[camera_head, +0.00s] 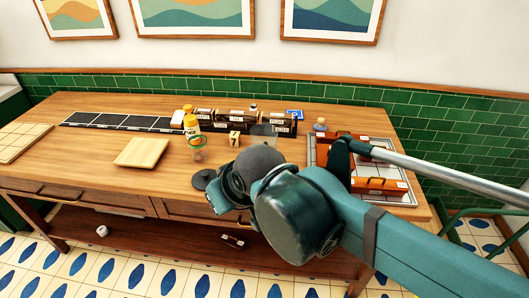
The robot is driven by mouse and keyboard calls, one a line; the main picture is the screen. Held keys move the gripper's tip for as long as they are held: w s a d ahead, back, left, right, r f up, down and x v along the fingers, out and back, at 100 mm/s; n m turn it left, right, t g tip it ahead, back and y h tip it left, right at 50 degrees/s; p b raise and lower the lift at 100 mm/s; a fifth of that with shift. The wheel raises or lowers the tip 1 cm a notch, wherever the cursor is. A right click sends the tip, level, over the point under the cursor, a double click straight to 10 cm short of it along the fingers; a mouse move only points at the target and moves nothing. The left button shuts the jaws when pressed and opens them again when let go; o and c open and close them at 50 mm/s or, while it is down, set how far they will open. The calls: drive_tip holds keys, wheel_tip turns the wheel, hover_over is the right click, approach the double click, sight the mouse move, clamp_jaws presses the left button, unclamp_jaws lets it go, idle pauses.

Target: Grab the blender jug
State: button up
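A small clear vessel with a green rim (198,148) stands on the wooden table, left of my arm. It looks like the blender jug, but it is too small to be sure. A yellow bottle with a white label (191,125) stands close behind it. The end of my arm, where my gripper (218,197) sits, is in front of and to the right of the clear vessel, near the table's front edge. The vessel appears apart from it. My own arm links hide the fingers, so their opening does not show.
A dark round disc (203,179) lies beside my arm's end. A pale square board (141,152) lies to the left. Dark boxes (236,117) line the back, beside a black strip (120,121). A tray with orange-brown boxes (397,196) is partly behind my arm.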

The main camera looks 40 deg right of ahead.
drive_tip(key=shift+r, duration=0.1)
drive_tip(key=w+d+r+n+g+h+p, duration=0.2)
drive_tip(key=w+d+n+g+p, duration=0.2)
drive_tip(key=d+p, duration=0.5)
drive_tip(key=w+d+r+n+g+h+p, duration=0.1)
drive_tip(key=w+d+n+g+p, duration=0.4)
drive_tip(key=p, duration=0.8)
drive_tip(key=shift+w+d+r+n+g+h+p, duration=0.35)
drive_tip(key=shift+w+d+r+n, duration=0.5)
drive_tip(key=shift+w+d+n, duration=0.8)
drive_tip(key=shift+d+m, duration=0.35)
drive_tip(key=shift+d, duration=0.2)
drive_tip(key=x, duration=0.6)
drive_tip(key=shift+d+f, duration=0.15)
drive_tip(key=shift+f, duration=0.2)
drive_tip(key=shift+f, duration=0.15)
drive_tip(key=shift+x, duration=2.5)
